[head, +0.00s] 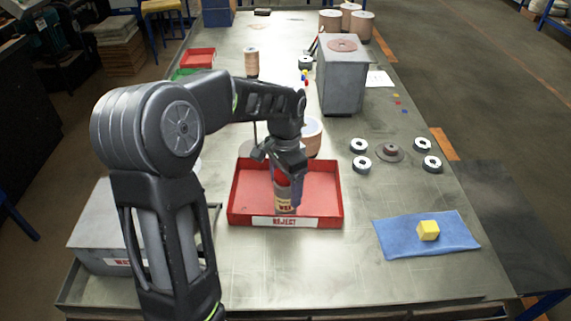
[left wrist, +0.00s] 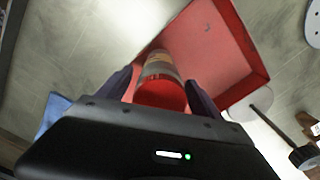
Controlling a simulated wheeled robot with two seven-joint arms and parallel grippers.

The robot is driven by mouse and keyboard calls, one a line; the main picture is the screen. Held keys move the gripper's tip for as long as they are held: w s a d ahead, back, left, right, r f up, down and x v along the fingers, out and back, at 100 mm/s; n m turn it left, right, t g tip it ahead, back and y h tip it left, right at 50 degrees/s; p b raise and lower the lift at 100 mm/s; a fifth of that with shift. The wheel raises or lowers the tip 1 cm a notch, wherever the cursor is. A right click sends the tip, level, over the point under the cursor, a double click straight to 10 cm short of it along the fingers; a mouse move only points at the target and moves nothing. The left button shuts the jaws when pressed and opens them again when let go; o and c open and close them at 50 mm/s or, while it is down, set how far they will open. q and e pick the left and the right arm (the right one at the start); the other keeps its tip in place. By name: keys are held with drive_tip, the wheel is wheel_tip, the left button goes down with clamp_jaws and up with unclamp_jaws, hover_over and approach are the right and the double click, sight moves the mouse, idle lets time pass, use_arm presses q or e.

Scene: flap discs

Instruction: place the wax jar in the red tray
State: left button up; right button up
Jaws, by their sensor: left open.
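The wax jar (head: 285,202) has a red lid and a pale label. In the head view it is upright at the front part of the red tray (head: 331,186), just behind the front wall with the REJECT label. I cannot tell whether its base touches the tray floor. My left gripper (head: 285,185) is over the jar from above, open, with its fingers on either side. In the left wrist view the jar's red lid (left wrist: 160,93) lies between the spread fingers, with the tray (left wrist: 205,45) behind it. My right gripper is not in view.
A grey box (head: 340,85) stands further back. Another grey box (head: 95,225) is at the front left. The table between tray and cloth is clear.

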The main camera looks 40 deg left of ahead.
use_arm(q)
wheel_tip(320, 180, up, 11)
drive_tip(key=shift+f+b, duration=0.2)
drive_tip(key=shift+b, duration=0.2)
idle(0.7)
